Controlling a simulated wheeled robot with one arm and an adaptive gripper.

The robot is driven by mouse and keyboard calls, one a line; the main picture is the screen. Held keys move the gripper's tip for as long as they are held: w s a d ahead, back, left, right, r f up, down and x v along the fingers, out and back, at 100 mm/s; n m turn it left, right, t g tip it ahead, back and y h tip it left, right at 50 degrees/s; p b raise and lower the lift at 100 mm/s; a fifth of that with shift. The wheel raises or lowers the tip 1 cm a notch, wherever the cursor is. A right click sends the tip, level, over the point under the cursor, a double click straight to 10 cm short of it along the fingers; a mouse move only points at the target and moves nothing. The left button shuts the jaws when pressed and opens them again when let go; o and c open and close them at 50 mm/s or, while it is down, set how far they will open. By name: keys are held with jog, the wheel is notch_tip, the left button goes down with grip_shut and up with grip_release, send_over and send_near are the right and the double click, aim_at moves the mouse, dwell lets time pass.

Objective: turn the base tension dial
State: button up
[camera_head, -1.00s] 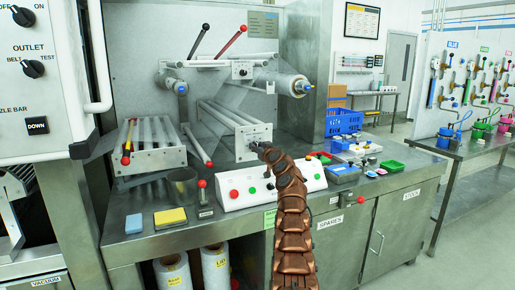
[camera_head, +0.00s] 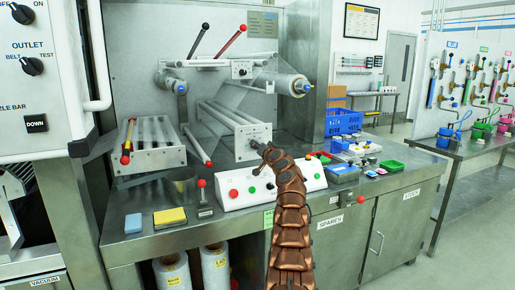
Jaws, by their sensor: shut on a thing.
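The base tension dial (camera_head: 253,143) is a small dark knob on the grey end plate (camera_head: 244,136) of the lower film roller unit. Most of it is hidden by my gripper. My brown segmented arm rises from the bottom of the view, and my gripper (camera_head: 258,147) at its tip is shut on the dial. The fingers are small and dark here, and the dial's marking cannot be read.
A white control box (camera_head: 245,188) with red and green buttons stands just below my gripper. Above is an upper roller unit with a similar dial (camera_head: 243,72). Red and black levers rise behind. Blue and yellow blocks (camera_head: 170,217) lie at the front left.

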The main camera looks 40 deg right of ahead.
jog(key=shift+m, duration=0.8)
jog(key=shift+d, duration=0.1)
jog(key=o, duration=1.1)
jog(key=shift+o, duration=0.2)
jog(key=shift+s, duration=0.15)
